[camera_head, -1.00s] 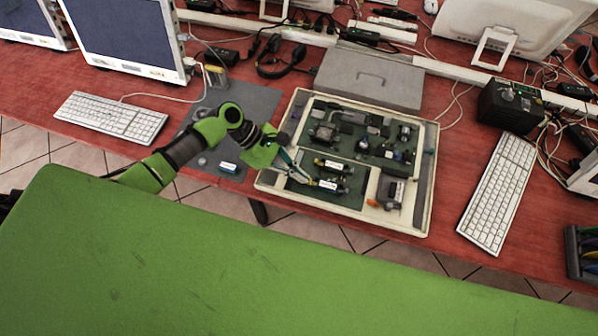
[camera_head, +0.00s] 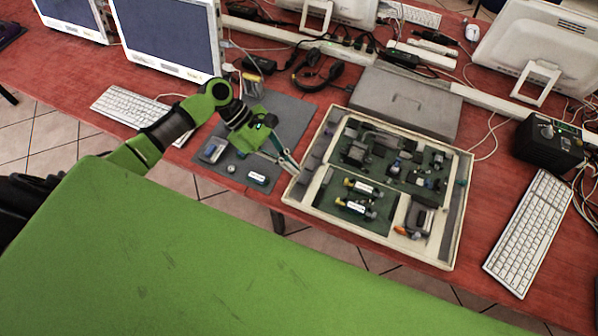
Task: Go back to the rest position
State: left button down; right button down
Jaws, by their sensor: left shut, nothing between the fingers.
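My left gripper (camera_head: 293,170) is shut with nothing in it. Its fingertips are at the left edge of a cream tray (camera_head: 457,212) on the red table. My green and black left arm comes in from the left over the grey mat (camera_head: 291,118). The tray holds dark green boards with several small parts, among them two small cylinders (camera_head: 358,187) with yellow ends. My right gripper does not show.
On the mat lie a small white-labelled cylinder (camera_head: 258,178) and a small grey device (camera_head: 213,149). A grey case (camera_head: 407,102) stands behind the tray. White keyboards lie at left (camera_head: 134,106) and right (camera_head: 530,231). Cables and monitors fill the back. A green surface (camera_head: 250,270) covers the front.

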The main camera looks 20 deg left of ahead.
pick_arm(q)
jog(key=shift+r, duration=0.1)
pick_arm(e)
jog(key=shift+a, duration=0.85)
pick_arm(q)
jog(key=shift+d, duration=0.1)
